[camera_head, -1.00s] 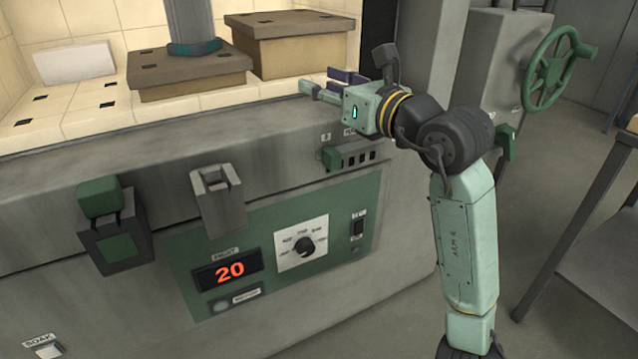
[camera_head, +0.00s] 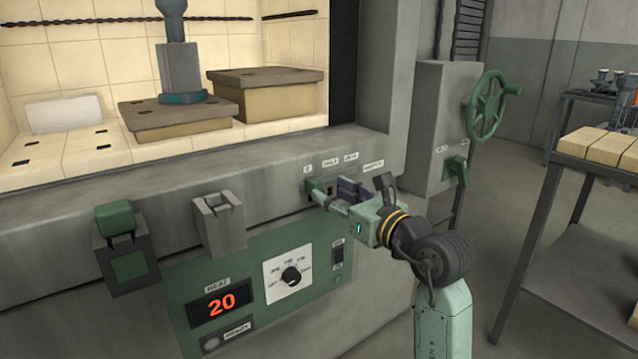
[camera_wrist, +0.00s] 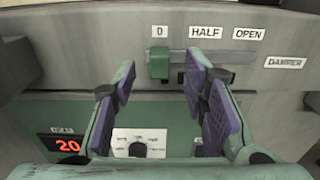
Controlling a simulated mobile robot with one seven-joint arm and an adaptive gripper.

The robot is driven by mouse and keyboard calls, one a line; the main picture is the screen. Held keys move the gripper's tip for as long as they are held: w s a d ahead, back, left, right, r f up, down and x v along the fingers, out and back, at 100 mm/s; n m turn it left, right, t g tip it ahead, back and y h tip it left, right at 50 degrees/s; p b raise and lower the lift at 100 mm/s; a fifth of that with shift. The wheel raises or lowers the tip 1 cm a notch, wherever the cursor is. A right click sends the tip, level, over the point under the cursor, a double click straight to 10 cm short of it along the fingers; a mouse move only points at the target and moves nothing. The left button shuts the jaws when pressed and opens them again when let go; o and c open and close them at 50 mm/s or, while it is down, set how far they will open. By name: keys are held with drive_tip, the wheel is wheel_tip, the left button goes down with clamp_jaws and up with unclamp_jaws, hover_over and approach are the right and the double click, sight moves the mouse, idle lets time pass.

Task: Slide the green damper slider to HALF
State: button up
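The green damper slider (camera_wrist: 158,66) stands below the 0 label (camera_wrist: 160,31), at the left end of its slot (camera_wrist: 215,58). The HALF label (camera_wrist: 206,32) is to its right, then OPEN (camera_wrist: 249,34). In the head view the slider (camera_head: 316,185) shows partly, beside my fingers. My gripper (camera_wrist: 161,76) is open, its purple-padded fingers apart. In the wrist view the slider appears between the fingertips; I cannot tell whether either finger touches it. My gripper (camera_head: 338,192) is at the damper panel in the head view.
The green control panel (camera_head: 245,325) with a red 20 display (camera_head: 221,304) and a dial (camera_head: 291,276) lies below. A grey latch (camera_head: 219,222) is on the left. A green handwheel (camera_head: 489,106) and a table with blocks (camera_head: 600,147) are on the right.

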sight(320, 184)
drive_tip(key=x, duration=0.5)
drive_tip(key=shift+w+a+p, duration=0.1)
drive_tip(key=shift+p, duration=0.3)
drive_tip(key=shift+c, duration=0.6)
clamp_jaws()
